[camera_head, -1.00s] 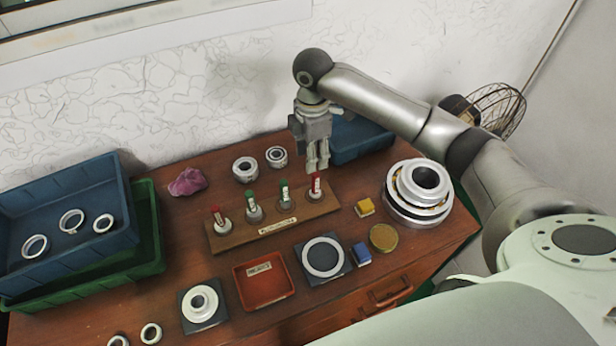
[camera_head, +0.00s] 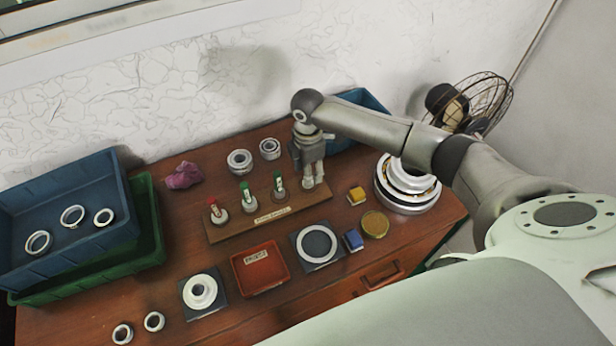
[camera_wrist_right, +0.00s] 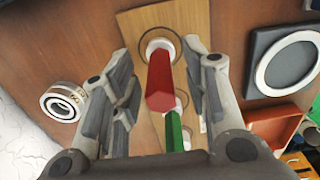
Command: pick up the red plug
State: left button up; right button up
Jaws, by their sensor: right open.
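My right gripper (camera_head: 314,183) points down at the right end of the wooden rack (camera_head: 235,231) in the head view. In the right wrist view its fingers (camera_wrist_right: 165,72) are open, one on each side of a red plug (camera_wrist_right: 159,82). That plug stands in a pale round holder on the rack. In the head view this plug is hidden by the gripper. A second red plug (camera_head: 214,206) stands at the rack's left end. Two green plugs (camera_head: 246,192) stand between, and one shows beyond the red plug in the wrist view (camera_wrist_right: 175,132). My left gripper is out of view.
Stacked large bearing rings (camera_head: 405,205) stand right. Blue and green crates (camera_head: 150,225) sit left. Bearings (camera_head: 240,161) lie behind.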

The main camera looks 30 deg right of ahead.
jog(key=shift+r, duration=0.1)
grip_shut()
